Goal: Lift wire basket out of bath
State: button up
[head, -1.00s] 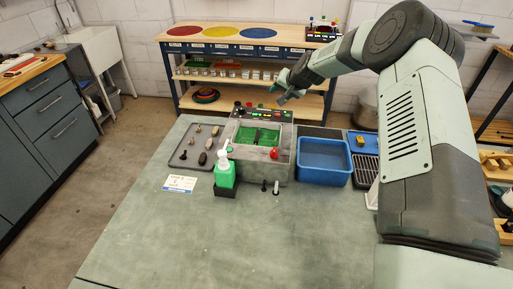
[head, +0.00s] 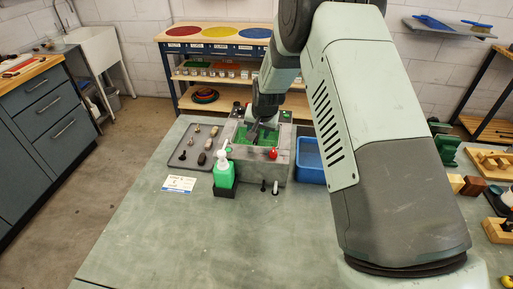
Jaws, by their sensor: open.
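The bath is a grey box (head: 283,166) with green inside, standing on the bench. A wire basket cannot be made out clearly; the green area in the bath's opening (head: 241,138) is partly covered by my gripper. My gripper (head: 254,140) points down over the bath opening, with its fingers at or just inside it. It is open, and I see nothing held in it. Whether the fingers touch anything in the bath is too small to tell.
A green soap bottle (head: 223,172) stands in front of the bath, and a red knob (head: 273,154) sits on its front right. A blue tub (head: 310,160) is to the right, partly behind my arm. A tray of small parts (head: 187,150) lies left.

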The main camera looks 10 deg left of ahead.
aim_at(256, 139)
jog(key=x, duration=0.7)
jog(key=shift+w+f, duration=0.15)
jog(key=shift+f, duration=0.15)
jog(key=shift+c, duration=0.4)
grip_shut()
